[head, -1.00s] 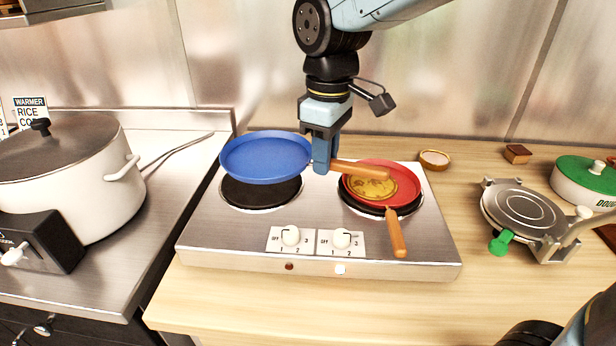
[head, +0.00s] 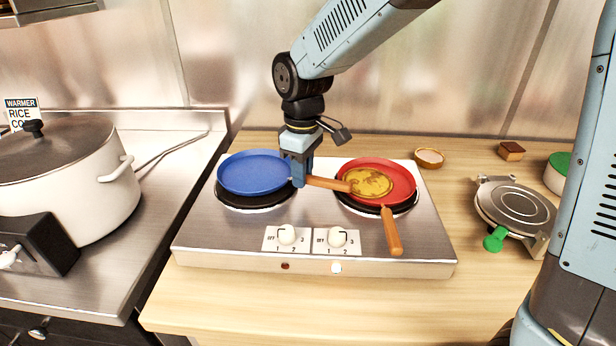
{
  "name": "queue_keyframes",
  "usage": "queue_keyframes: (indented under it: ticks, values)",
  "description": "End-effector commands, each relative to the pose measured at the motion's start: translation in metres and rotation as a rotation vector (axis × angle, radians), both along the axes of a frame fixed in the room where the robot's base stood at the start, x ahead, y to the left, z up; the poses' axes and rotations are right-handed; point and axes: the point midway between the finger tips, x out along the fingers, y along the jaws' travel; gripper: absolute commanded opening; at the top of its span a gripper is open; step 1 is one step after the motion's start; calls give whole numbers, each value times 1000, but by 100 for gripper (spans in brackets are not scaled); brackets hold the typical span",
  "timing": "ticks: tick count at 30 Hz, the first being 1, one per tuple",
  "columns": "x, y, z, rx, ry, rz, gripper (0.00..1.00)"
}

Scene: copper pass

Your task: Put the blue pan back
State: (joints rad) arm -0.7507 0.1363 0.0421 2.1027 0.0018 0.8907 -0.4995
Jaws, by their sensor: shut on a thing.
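The blue pan (head: 253,172) is at the left burner (head: 255,206) of the two-burner hot plate. It looks level and sits over the burner, whose dark front edge shows below it; I cannot tell whether it touches. Its wooden handle (head: 328,183) points right, with its end in front of the red pan's left rim. My gripper (head: 299,178) points down and is shut on the blue pan's handle close to the pan body. The fingers hide that part of the handle.
A red pan (head: 403,178) holding a browned flat food (head: 369,183) stands on the right burner, wooden handle toward the front. A large white pot (head: 95,195) stands left. A round iron press (head: 515,207) and small bowl (head: 429,157) are right. My arm covers the far right.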

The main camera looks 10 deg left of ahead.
Motion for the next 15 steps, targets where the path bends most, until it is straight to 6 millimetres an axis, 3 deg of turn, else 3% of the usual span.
queue_keyframes:
  ticks: [3, 13, 14, 15]
  values:
    - [0, 0, -12, 1, 0, 1, 0]
    - [0, 0, -14, 1, -1, 0, 0]
    - [0, 0, -14, 1, 0, 0, 24]
    - [0, 0, -14, 1, 0, 0, 28]
